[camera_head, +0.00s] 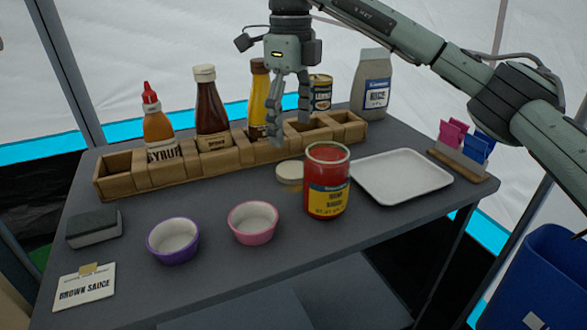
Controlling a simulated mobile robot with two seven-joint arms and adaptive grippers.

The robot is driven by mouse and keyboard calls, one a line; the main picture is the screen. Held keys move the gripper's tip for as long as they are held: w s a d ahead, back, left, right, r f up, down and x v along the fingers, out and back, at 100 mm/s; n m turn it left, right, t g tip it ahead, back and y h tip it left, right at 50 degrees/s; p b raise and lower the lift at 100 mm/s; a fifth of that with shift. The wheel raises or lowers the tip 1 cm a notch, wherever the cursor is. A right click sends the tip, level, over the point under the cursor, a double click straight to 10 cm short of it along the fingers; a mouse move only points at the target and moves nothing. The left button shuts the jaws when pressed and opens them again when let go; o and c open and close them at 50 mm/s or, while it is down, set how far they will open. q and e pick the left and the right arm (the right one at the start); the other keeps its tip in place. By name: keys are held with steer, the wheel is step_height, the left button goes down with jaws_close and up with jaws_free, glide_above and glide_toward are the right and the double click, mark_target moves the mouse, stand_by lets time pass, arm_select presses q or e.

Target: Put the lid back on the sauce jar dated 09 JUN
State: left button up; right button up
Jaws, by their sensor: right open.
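The sauce jar (326,190) stands upright on the grey table, with red contents, a yellow and dark blue label and an open top. The date print on its label is too small to read surely. My left gripper is out of view.
The wooden rack (180,174) holds syrup (158,130), brown (209,105) and yellow (259,95) bottles. A white tray (400,175) lies right of the jar. Purple (173,240) and pink (253,222) bowls stand in front.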

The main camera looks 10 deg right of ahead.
mark_target(293, 169)
steer(key=shift+f, duration=1.3)
steer(key=shift+s+d+f, duration=0.15)
steer(key=shift+f, duration=2.45)
steer(key=c, duration=0.8)
